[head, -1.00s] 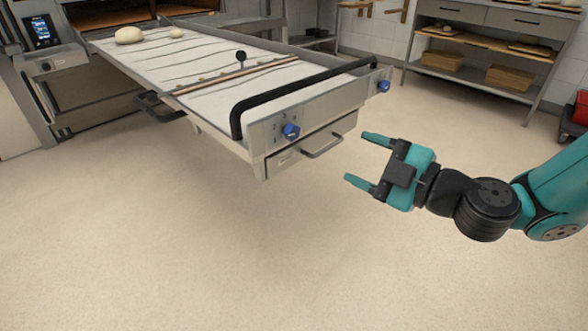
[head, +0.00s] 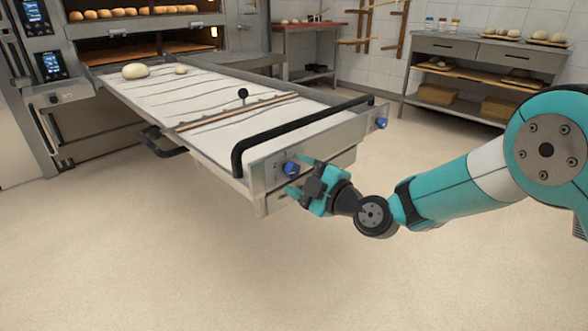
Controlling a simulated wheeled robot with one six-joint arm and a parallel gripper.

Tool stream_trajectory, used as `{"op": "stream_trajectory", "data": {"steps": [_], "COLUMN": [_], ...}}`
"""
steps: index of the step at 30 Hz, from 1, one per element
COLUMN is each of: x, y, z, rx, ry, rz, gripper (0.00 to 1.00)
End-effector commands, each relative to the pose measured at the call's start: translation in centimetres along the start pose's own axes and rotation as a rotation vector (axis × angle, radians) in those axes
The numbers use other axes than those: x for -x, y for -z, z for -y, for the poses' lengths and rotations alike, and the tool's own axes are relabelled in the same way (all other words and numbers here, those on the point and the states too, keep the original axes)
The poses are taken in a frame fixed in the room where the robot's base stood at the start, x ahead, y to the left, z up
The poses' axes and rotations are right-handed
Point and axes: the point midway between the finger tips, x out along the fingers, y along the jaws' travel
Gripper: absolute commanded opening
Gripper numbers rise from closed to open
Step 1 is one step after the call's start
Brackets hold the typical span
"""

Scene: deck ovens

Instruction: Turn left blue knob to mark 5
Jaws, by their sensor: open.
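The left blue knob (head: 291,170) is on the front panel (head: 262,172) of the loader, near its left end. Dial marks beside it are too small to read. The right blue knob (head: 381,123) is at the panel's far right end. My gripper (head: 298,177) is open, with its fingers pointing left at the left knob. One fingertip is close by the knob's upper right and the other lies below it. I cannot tell whether either finger touches the knob.
A black bar handle (head: 300,131) runs along the loader's front above the knobs. A shelf unit (head: 470,75) stands at the back right. The floor in front is clear.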

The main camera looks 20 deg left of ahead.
Motion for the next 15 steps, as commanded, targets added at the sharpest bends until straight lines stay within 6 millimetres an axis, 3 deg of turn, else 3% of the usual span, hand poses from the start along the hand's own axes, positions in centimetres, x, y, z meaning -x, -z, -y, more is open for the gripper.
{"op": "stream_trajectory", "data": {"steps": [6,15], "x": [-2.0,-2.2], "y": [0.0,-0.1], "z": [0.0,0.0], "rx": [0.001,-0.002], "ry": [0.0,0.0], "rz": [0.0,0.002], "gripper": [0.64,0.64]}}
